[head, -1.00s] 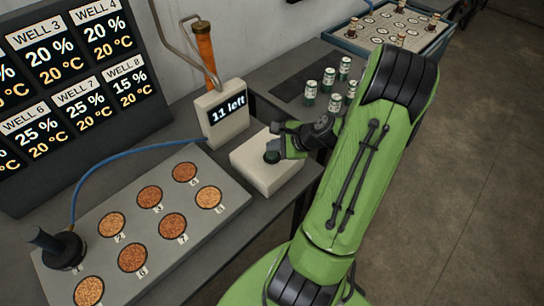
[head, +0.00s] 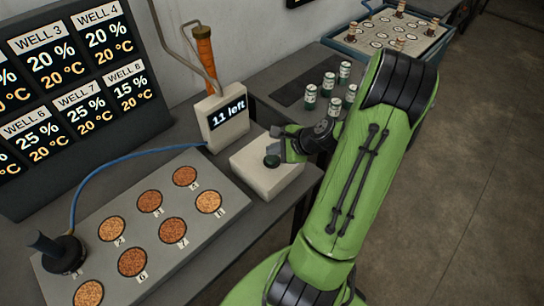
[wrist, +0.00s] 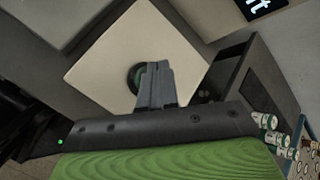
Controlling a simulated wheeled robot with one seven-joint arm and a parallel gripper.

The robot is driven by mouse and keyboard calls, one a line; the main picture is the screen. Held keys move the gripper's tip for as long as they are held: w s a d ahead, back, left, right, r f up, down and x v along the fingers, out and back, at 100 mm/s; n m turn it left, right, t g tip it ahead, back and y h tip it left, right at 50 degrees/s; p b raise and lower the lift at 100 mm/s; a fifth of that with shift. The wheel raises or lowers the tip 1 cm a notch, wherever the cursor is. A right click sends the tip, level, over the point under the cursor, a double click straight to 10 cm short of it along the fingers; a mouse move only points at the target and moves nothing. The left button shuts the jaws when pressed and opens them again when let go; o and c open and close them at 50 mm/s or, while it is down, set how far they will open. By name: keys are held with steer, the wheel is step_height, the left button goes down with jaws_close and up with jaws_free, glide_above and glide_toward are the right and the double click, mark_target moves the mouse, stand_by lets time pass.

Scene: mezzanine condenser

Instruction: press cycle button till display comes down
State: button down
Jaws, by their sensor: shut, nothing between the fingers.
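The cycle button (head: 271,161) is a dark green round button on top of a pale box (head: 262,182). The display (head: 228,117) behind the box reads "11 left". My gripper (head: 281,156) is shut and empty, with its fingertips at the button. In the wrist view my gripper (wrist: 156,72) partly covers the button (wrist: 134,76), whose left edge shows beside the fingers on the box top (wrist: 120,45). I cannot tell whether the fingertips touch the button or how far it is pushed in.
A plate with several grain-filled wells (head: 118,228) lies at the left, with a blue cable behind it. A large board (head: 75,95) shows well percentages and temperatures. Several small cans (head: 328,85) stand behind my gripper. A tray (head: 395,35) sits at the back right.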

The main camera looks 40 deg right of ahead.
mark_target(275, 159)
stand_by(0.8)
steer(key=shift+f, duration=0.45)
steer(key=shift+f+b, duration=0.55)
steer(key=shift+b, duration=0.15)
stand_by(0.4)
stand_by(0.3)
steer(key=shift+r+p, duration=1)
steer(key=shift+r, duration=0.05)
step_height(275, 159, up, 5)
steer(key=p, duration=0.5)
steer(key=shift+r, duration=0.1)
